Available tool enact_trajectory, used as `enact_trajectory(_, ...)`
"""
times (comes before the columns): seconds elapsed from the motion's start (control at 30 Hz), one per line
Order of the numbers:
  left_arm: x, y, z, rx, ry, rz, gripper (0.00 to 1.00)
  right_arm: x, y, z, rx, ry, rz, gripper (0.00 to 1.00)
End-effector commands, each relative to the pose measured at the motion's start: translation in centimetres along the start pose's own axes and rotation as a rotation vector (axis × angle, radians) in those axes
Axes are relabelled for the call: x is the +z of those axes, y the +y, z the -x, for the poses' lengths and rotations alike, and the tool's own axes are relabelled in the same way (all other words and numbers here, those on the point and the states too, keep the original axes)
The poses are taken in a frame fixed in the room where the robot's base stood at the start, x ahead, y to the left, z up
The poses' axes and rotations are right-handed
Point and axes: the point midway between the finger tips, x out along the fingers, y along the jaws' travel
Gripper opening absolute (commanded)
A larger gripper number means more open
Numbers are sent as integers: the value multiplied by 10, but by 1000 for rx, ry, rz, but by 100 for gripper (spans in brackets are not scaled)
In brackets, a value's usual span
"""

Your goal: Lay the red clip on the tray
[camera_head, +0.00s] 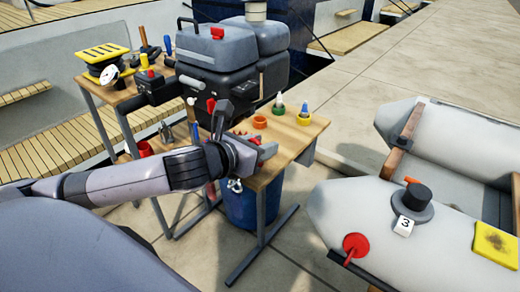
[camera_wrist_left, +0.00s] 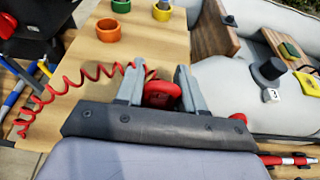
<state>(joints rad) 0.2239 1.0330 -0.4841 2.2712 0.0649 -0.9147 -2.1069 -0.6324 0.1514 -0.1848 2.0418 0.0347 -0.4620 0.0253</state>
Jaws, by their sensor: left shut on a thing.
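My left gripper (camera_head: 258,150) is over the near edge of the wooden workbench (camera_head: 298,134). In the left wrist view its two grey fingers (camera_wrist_left: 159,78) are shut on the red clip (camera_wrist_left: 162,96). A red coiled cord (camera_wrist_left: 75,82) runs from beside the clip to the left across the bench. In the head view only small red parts of the clip (camera_head: 267,148) show at the fingers. I cannot make out a tray for certain in either view. My right gripper is not in view.
Orange, yellow and green ring holders (camera_head: 259,121) stand on the bench, some with bottles. A grey and black outboard motor (camera_head: 228,60) is behind. A blue bin (camera_head: 250,205) is below. A grey inflatable boat (camera_head: 415,215) lies at right, with a black-capped fitting (camera_head: 416,197) and a yellow pad (camera_head: 495,243).

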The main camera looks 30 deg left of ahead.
Motion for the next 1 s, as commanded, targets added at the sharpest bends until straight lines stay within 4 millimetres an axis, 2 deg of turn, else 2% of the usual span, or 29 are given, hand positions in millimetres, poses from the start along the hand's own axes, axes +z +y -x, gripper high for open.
enact_trajectory(0.13, -2, 0, 0, 1, 8, 1, 4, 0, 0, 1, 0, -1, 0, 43)
enact_trajectory(0.17, -3, 0, 0, 1, 9, 1, 44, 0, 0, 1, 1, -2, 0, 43)
enact_trajectory(0.23, -3, 0, 0, 1, 9, 1, 67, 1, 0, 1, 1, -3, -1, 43)
enact_trajectory(0.53, -2, 0, 0, 1, 7, 0, 68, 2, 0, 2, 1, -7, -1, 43)
enact_trajectory(0.67, -2, 1, 7, 1, 7, -1, 68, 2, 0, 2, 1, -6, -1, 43)
enact_trajectory(1.0, -2, 1, 55, 1, 10, -5, 68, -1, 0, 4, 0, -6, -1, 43)
